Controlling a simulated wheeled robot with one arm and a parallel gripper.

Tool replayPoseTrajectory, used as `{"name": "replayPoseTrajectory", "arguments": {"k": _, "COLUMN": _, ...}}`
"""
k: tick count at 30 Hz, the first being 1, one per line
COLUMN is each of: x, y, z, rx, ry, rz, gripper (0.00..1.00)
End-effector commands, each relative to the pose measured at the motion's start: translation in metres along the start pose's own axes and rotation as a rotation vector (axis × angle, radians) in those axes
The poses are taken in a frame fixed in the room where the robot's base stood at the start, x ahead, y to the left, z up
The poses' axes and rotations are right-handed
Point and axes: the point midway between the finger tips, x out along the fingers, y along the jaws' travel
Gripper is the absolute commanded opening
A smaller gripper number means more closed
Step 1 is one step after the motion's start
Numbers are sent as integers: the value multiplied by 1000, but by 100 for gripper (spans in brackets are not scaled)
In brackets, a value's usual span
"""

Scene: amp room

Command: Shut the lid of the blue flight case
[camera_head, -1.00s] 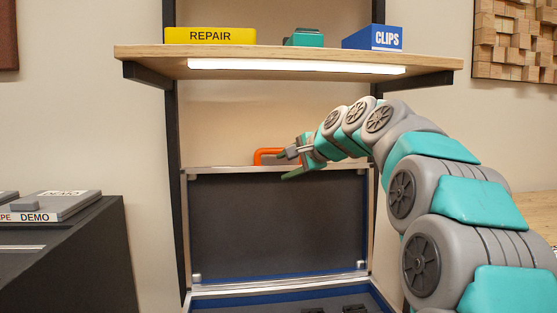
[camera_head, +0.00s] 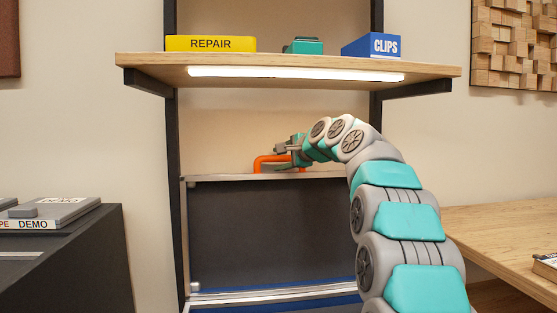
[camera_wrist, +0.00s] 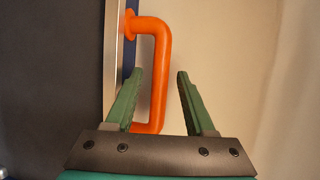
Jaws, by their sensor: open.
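The blue flight case stands open below the shelf. Its lid (camera_head: 270,230) is raised upright, with a dark inner face and a pale metal rim. An orange handle (camera_head: 262,164) sticks up from the lid's top edge. My gripper (camera_head: 284,150) is at the handle, above the lid's top edge. In the wrist view, my gripper's green fingers (camera_wrist: 156,88) are spread apart. The case's base is mostly cut off at the bottom.
A wooden shelf (camera_head: 290,62) above carries a yellow REPAIR box (camera_head: 211,43), a teal item (camera_head: 303,46) and a blue CLIPS box (camera_head: 371,45). A dark cabinet (camera_head: 75,262) stands at left, a wooden table (camera_head: 495,240) at right.

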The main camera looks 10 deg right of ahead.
Motion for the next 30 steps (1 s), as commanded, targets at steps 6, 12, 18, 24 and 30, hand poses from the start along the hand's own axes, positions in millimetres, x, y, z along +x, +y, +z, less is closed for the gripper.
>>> {"name": "replayPoseTrajectory", "arguments": {"k": 6, "x": 12, "y": 1, "z": 0, "rx": 1, "ry": -1, "rz": 2, "gripper": 55}}
{"name": "replayPoseTrajectory", "arguments": {"k": 12, "x": 11, "y": 1, "z": 0, "rx": 1, "ry": -1, "rz": 2, "gripper": 55}}
{"name": "replayPoseTrajectory", "arguments": {"k": 18, "x": 11, "y": 1, "z": 0, "rx": 1, "ry": -1, "rz": 2, "gripper": 32}}
{"name": "replayPoseTrajectory", "arguments": {"k": 24, "x": 11, "y": 1, "z": 0, "rx": 1, "ry": -1, "rz": 2, "gripper": 10}}
{"name": "replayPoseTrajectory", "arguments": {"k": 30, "x": 11, "y": 1, "z": 0, "rx": 1, "ry": -1, "rz": 2, "gripper": 0}}
